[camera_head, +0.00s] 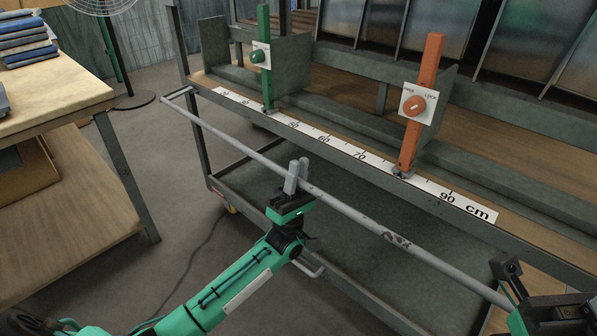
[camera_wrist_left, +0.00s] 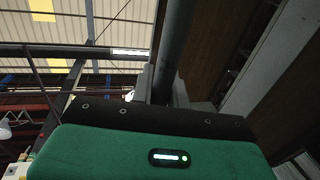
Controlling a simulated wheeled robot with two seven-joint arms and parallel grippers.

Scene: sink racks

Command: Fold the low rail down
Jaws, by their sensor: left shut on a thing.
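The low rail (camera_head: 250,153) is a long grey bar held out in front of the rack, running from upper left to lower right. A short arm joins its left end to the rack. My left gripper (camera_head: 297,176) is shut around the rail near its middle, one grey finger on each side. In the left wrist view the rail (camera_wrist_left: 176,45) runs up from between the fingers (camera_wrist_left: 162,85). Black and green parts of my right arm show at the lower right, in front of the rail's right end; its fingertips cannot be made out.
The rack's ledge carries a centimetre scale (camera_head: 345,148), a green upright with a green knob (camera_head: 265,60) and an orange upright with an orange knob (camera_head: 425,90). A lower tray (camera_head: 240,190) lies below. A wooden table (camera_head: 60,85) with blue cloths stands at left.

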